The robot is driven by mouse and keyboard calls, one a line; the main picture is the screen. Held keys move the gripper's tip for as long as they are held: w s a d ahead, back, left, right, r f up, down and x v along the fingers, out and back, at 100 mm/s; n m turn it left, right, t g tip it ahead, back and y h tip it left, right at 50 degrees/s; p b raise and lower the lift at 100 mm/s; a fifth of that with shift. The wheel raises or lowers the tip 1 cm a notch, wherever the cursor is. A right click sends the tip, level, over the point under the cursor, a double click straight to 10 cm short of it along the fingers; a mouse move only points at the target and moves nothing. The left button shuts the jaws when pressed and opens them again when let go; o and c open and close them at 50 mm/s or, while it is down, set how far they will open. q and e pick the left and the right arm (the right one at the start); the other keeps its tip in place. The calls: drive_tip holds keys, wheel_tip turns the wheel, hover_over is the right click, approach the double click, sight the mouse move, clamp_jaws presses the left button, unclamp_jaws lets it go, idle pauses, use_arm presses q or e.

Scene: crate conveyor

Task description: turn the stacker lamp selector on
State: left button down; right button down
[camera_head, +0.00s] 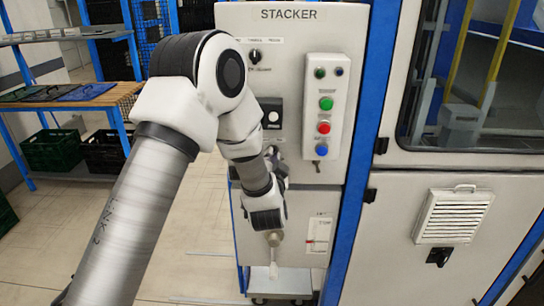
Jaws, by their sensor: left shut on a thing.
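The stacker cabinet (336,20) stands in the middle, its grey front facing me. My left arm reaches across its left side. My left gripper (275,164) is small and dark, partly hidden behind my own wrist, against the panel below the black square device (271,112). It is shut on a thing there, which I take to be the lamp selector. The selector's knob is covered, so its position cannot be read. My right gripper is out of view.
A dark rotary switch (254,56) sits near the top of the panel. A button box (324,105) with green, red and blue buttons is right of my gripper. A metal handle (274,268) is on the lower door. Shelving with crates stands left.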

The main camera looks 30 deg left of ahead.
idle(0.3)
use_arm(q)
drive_tip(key=c, duration=1.2)
unclamp_jaws()
drive_tip(key=v, duration=1.2)
drive_tip(key=shift+a, duration=0.1)
drive_tip(key=shift+f, duration=0.1)
